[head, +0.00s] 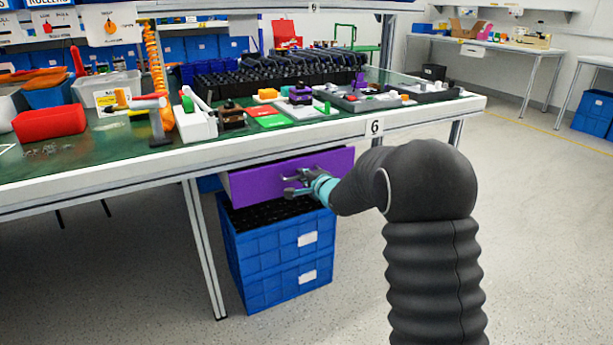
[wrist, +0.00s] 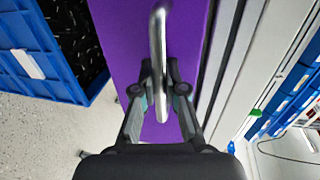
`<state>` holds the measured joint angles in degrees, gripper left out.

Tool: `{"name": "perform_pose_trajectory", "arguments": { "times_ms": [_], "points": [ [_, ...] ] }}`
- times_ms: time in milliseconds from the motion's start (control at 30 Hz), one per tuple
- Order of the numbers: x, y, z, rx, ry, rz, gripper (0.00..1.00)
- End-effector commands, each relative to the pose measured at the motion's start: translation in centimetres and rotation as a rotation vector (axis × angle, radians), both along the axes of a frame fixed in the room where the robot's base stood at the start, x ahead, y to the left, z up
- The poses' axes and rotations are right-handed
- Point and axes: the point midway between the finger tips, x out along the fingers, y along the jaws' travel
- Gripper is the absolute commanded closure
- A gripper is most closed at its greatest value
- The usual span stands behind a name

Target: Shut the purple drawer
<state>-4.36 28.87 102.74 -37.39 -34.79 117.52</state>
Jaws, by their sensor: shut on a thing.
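The purple drawer (head: 265,184) hangs under the workbench in the head view and stands pulled out, with its side wall showing. Its purple front also fills the middle of the wrist view (wrist: 122,45). A grey bar handle (wrist: 160,50) is fixed to the front. My gripper (head: 303,188) is at the drawer front. In the wrist view its two fingers (wrist: 160,90) are closed on either side of the handle and touch it. The drawer's inside is hidden.
Stacked blue crates (head: 262,255) stand on the floor just below the drawer. The workbench edge (head: 420,112) runs just above it, with a bench leg (head: 204,245) to the left. The bench top (head: 90,145) holds many parts. Open floor (head: 545,220) lies to the right.

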Motion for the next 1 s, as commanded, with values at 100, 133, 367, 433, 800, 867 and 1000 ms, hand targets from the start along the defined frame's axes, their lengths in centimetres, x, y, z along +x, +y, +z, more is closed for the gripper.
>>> {"name": "perform_pose_trajectory", "arguments": {
  "times_ms": [100,133,367,433,800,867,1000],
  "points": [
    [1.2,0.6,0.3,0.001,0.0,0.0,1.0],
    [1.3,0.6,0.2,0.0,0.0,0.0,1.0],
    [1.7,0.8,0.1,0.0,-0.003,-0.001,1.0],
    [1.7,0.8,0.1,0.001,-0.004,-0.001,1.0],
    [1.7,0.8,0.1,0.0,-0.003,0.0,0.63],
    [1.7,0.8,0.1,0.0,-0.003,0.0,0.63],
    [1.5,0.7,0.1,0.001,-0.002,-0.001,0.63]
  ]
}}
